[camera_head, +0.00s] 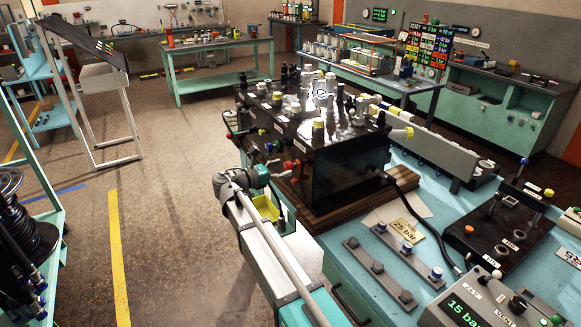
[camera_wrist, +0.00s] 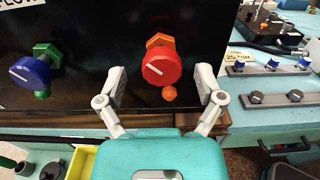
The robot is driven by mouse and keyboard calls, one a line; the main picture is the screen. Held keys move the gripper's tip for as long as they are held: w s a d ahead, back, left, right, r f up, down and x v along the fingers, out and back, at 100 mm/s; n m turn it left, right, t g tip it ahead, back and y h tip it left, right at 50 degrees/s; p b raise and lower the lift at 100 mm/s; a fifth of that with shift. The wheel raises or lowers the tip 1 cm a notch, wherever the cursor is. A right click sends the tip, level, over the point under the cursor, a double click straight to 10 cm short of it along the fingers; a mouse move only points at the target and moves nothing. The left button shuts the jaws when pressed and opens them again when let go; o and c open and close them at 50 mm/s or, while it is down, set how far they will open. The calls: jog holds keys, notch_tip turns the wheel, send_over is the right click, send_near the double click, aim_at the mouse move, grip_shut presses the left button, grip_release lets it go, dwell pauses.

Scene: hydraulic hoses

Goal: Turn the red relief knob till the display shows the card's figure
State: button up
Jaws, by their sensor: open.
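The red relief knob (camera_wrist: 161,64), with a white pointer line and an orange hex base, sticks out of the black block's front face. It also shows in the head view (camera_head: 288,165). My gripper (camera_wrist: 162,86) is open and faces the knob, one finger on each side of it. The fingers look apart from the knob; exact depth is hard to tell. In the head view my gripper is at the block's front, partly hidden. The card (camera_head: 408,230) reads 25 bar and lies on the teal bench. The display (camera_head: 465,313) at the bottom right reads 15 bar.
A blue knob (camera_wrist: 28,71) on a green base sits left of the red one. The black block (camera_head: 340,165) stands on a wooden board (camera_head: 335,212). A yellow tray (camera_wrist: 77,163) is at the lower left of the wrist view. Bars with blue caps (camera_head: 405,250) lie right.

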jog(key=shift+x, duration=1)
jog(key=c, duration=1.1)
jog(key=shift+s+d, duration=0.1)
jog(key=shift+d, duration=0.3)
jog(key=shift+c, duration=0.3)
jog(key=shift+a, duration=0.35)
